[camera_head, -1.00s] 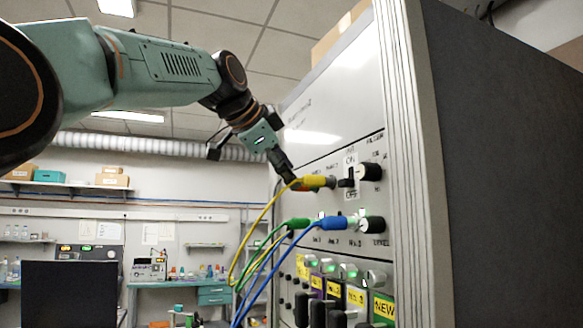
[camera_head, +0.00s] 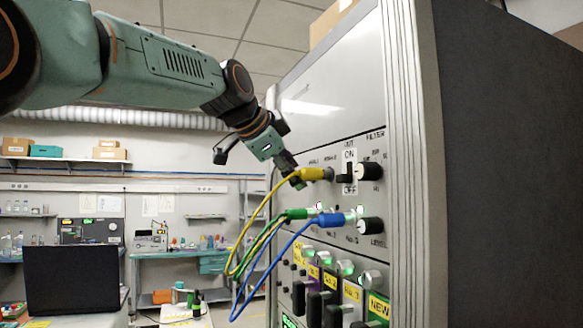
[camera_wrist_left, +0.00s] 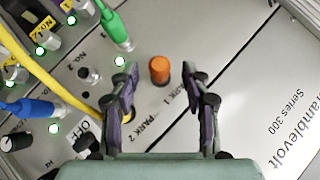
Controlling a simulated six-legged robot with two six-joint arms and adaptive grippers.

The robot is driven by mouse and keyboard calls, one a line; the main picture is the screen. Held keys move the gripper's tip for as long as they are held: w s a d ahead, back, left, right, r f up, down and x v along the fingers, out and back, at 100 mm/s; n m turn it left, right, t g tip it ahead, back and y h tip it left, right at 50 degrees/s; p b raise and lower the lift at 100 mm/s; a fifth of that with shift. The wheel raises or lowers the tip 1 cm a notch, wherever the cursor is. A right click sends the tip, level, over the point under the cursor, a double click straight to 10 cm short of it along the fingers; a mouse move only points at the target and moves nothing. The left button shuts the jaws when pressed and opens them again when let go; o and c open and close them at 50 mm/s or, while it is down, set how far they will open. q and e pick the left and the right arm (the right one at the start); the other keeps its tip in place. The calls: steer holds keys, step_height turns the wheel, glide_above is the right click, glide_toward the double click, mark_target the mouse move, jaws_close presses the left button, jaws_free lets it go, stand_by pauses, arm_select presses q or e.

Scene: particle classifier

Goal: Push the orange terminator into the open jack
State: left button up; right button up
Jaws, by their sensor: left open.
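The orange terminator (camera_wrist_left: 160,70) stands on the panel beside the PARK 1 label in the left wrist view. My left gripper (camera_wrist_left: 160,82) is open, with one finger on each side of it and a gap to both. An open dark jack (camera_wrist_left: 90,74) shows to the left, near the No. 2 label. In the head view, my left gripper (camera_head: 294,178) is at the panel's upper left, by the yellow plug, and the terminator cannot be made out there. My right gripper is not in view.
A yellow plug (camera_head: 313,174) with its cable is close by the left fingers. A green plug (camera_head: 297,214) and a blue plug (camera_head: 331,220) sit lower, cables hanging in front. An ON/OFF switch (camera_head: 346,179) and knobs are to the right.

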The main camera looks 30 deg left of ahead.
mark_target(286, 179)
arm_select(q)
steer(key=shift+c, duration=0.2)
steer(key=shift+s+r, duration=0.1)
steer(key=shift+s, duration=0.1)
steer(key=c, duration=0.3)
jaws_close()
stand_by(0.3)
steer(key=s+a+b, duration=0.2)
steer(key=b, duration=0.4)
steer(key=shift+s+a+b, duration=0.65)
steer(key=shift+s+b, duration=0.05)
steer(key=shift+s, duration=0.05)
stand_by(1.2)
